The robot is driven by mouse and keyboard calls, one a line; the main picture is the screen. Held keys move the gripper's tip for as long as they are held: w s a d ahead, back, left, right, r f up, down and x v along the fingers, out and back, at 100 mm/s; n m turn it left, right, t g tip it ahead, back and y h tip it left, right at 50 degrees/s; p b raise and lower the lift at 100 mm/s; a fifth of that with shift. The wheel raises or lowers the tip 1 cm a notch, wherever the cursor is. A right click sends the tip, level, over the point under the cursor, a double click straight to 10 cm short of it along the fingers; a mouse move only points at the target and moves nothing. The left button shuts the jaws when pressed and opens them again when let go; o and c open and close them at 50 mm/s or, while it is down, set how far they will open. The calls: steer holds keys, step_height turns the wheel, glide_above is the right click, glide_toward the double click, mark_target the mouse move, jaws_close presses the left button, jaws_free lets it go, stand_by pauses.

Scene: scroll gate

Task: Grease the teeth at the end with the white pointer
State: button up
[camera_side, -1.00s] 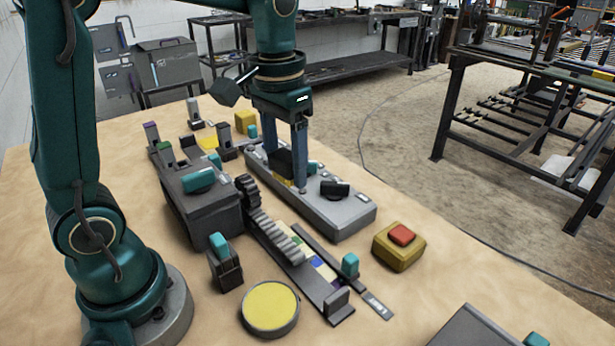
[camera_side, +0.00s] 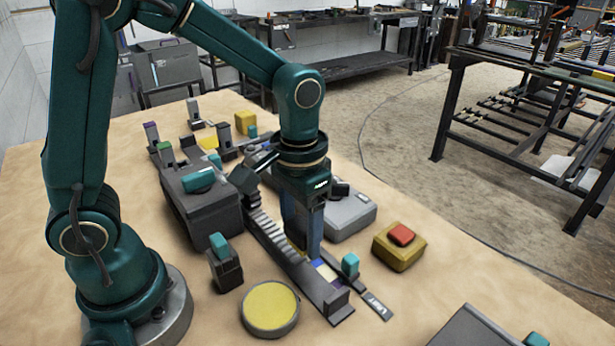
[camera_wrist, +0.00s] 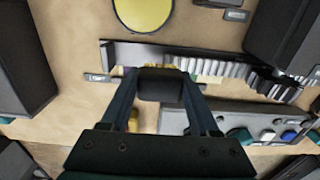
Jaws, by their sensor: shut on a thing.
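The grey toothed rack (camera_side: 268,229) lies in a dark channel (camera_side: 318,287). Its pale teeth also show in the wrist view (camera_wrist: 225,68). My gripper (camera_side: 303,250) points down over the channel, just past the near end of the visible teeth. In the wrist view my gripper (camera_wrist: 160,88) is shut on a black block (camera_wrist: 161,84). Bits of yellow show at the block's far edge. The block hides the part of the channel below it, and I cannot tell whether it touches the teeth. I cannot pick out a white pointer with certainty.
A dark housing (camera_side: 200,208) stands left of the rack, and a grey tray (camera_side: 350,220) right of it. A yellow box with a red button (camera_side: 399,247) is further right. A round yellow-topped dish (camera_side: 270,306) lies in front. Several posts stand behind.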

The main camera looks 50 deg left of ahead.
mark_target(272, 229)
steer(key=shift+f, duration=0.85)
steer(key=shift+a+f, duration=0.15)
steer(key=shift+f, duration=0.75)
steer(key=shift+a+r, duration=0.15)
steer(key=shift+a, duration=4.05)
steer(key=shift+d, duration=4.45)
steer(key=shift+a+r, duration=0.1)
steer(key=shift+r, duration=3.85)
steer(key=shift+f, duration=0.1)
